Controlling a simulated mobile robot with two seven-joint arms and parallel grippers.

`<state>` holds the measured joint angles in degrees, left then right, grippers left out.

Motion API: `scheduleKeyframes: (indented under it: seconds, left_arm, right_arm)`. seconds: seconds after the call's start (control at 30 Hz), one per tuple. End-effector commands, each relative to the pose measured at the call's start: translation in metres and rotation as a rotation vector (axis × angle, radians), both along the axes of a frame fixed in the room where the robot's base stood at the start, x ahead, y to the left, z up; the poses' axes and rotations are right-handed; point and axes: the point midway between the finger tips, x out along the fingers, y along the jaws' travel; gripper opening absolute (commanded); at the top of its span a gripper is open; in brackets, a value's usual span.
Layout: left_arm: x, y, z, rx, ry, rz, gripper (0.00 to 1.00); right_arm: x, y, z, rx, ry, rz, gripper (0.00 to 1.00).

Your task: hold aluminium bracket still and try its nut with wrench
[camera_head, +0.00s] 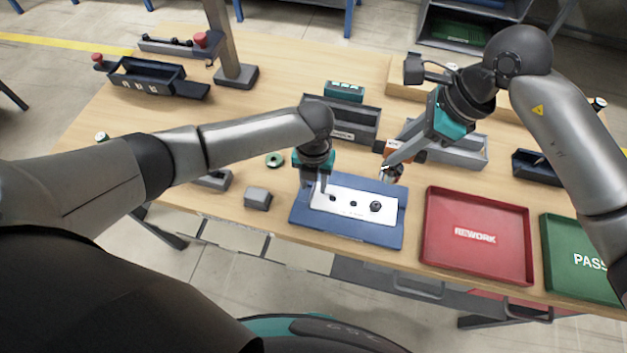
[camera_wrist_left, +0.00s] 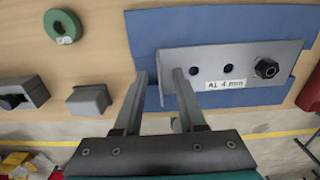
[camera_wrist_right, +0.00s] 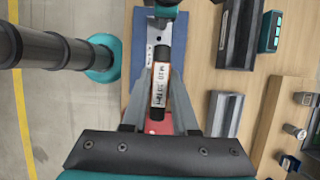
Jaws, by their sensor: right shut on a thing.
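The aluminium bracket (camera_head: 345,205) is a pale plate with holes, lying on a blue mat (camera_head: 300,213); the left wrist view shows it labelled "Al 4 mm" (camera_wrist_left: 225,84). A dark nut (camera_head: 376,207) sits near its right end, also in the left wrist view (camera_wrist_left: 266,68). My left gripper (camera_head: 322,187) is at the bracket's left end; its fingers (camera_wrist_left: 160,78) are apart, with the bracket's left edge between them. My right gripper (camera_head: 394,163) is shut on the wrench (camera_wrist_right: 160,88), which has a white-and-orange label. The wrench is right of and above the bracket; its far end is partly hidden.
A red REWORK tray (camera_head: 475,270) and a green PASS tray (camera_head: 580,235) are to the right. Grey bins (camera_head: 345,122) stand behind the mat. A grey block (camera_head: 258,198) and a green ring (camera_head: 274,159) lie left of it.

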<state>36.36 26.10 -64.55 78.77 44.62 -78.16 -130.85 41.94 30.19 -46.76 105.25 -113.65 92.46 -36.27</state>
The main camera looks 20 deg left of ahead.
Motion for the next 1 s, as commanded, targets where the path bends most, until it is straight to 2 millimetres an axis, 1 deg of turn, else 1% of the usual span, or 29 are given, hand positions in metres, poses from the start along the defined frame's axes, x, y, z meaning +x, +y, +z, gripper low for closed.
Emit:
scheduleKeyframes:
  seconds: [0.03, 0.3, 0.4, 1.0]
  left_arm:
    - [-0.0002, 0.0000, 0.0000, 0.000, 0.000, 0.000, 0.40]
    - [-0.0001, 0.0001, 0.0002, 0.000, 0.000, 0.000, 0.10]
    - [-0.0001, 0.0002, 0.0003, 0.000, 0.000, 0.000, 0.00]
    - [0.0001, 0.0003, 0.0005, 0.000, 0.000, 0.001, 0.00]
  right_arm:
    - [0.0003, 0.0002, 0.0006, 0.001, -0.001, 0.001, 0.00]
    - [0.0003, 0.0002, 0.0006, 0.001, -0.001, 0.000, 0.00]
    - [0.0003, 0.0002, 0.0006, 0.001, -0.001, 0.000, 0.00]
    - [0.0003, 0.0002, 0.0006, 0.001, -0.001, 0.000, 0.00]
